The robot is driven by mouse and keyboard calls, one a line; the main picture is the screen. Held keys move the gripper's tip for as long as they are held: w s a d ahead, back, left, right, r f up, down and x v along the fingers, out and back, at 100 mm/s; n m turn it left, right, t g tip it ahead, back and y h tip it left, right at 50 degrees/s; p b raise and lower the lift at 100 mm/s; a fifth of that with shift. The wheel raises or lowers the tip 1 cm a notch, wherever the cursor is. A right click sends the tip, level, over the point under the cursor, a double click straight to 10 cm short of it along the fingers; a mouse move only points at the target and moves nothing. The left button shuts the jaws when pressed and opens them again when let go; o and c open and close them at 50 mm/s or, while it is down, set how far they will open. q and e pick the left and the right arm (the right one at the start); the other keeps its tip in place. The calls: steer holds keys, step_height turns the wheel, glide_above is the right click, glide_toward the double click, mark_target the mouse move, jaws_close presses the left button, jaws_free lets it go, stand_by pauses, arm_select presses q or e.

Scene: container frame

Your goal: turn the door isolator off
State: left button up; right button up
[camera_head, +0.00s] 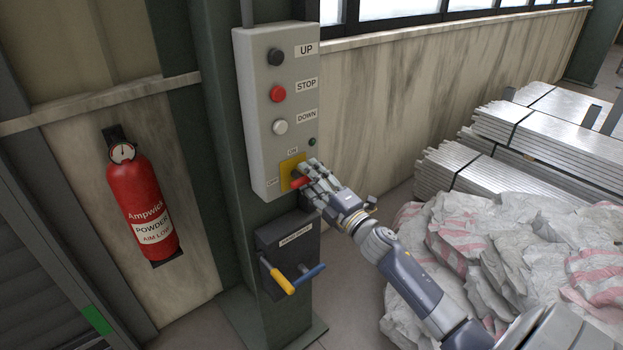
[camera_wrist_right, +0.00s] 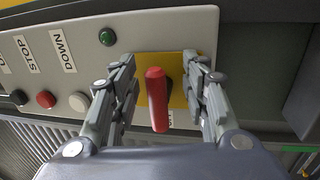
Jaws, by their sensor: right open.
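The door isolator is a red handle on a yellow plate (camera_head: 288,167) low on the grey control box (camera_head: 258,100), between ON and OFF labels. In the right wrist view the red handle (camera_wrist_right: 157,98) stands between my two fingers, with the yellow plate (camera_wrist_right: 150,62) behind it. My right gripper (camera_head: 304,178) is at the plate. In the wrist view my right gripper (camera_wrist_right: 160,95) is open, with a finger on each side of the handle and a visible gap to both. In the head view the fingers partly cover the handle. My left gripper is not in view.
Above the isolator are a black UP button (camera_head: 276,57), red STOP button (camera_head: 278,93), white DOWN button (camera_head: 280,127) and green lamp (camera_head: 312,142). A crank box (camera_head: 285,240) sits below. A fire extinguisher (camera_head: 142,205) hangs left; crumpled sacks (camera_head: 500,250) and stacked metal (camera_head: 470,165) lie right.

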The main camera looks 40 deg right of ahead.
steer(key=v, duration=1.2)
stand_by(0.3)
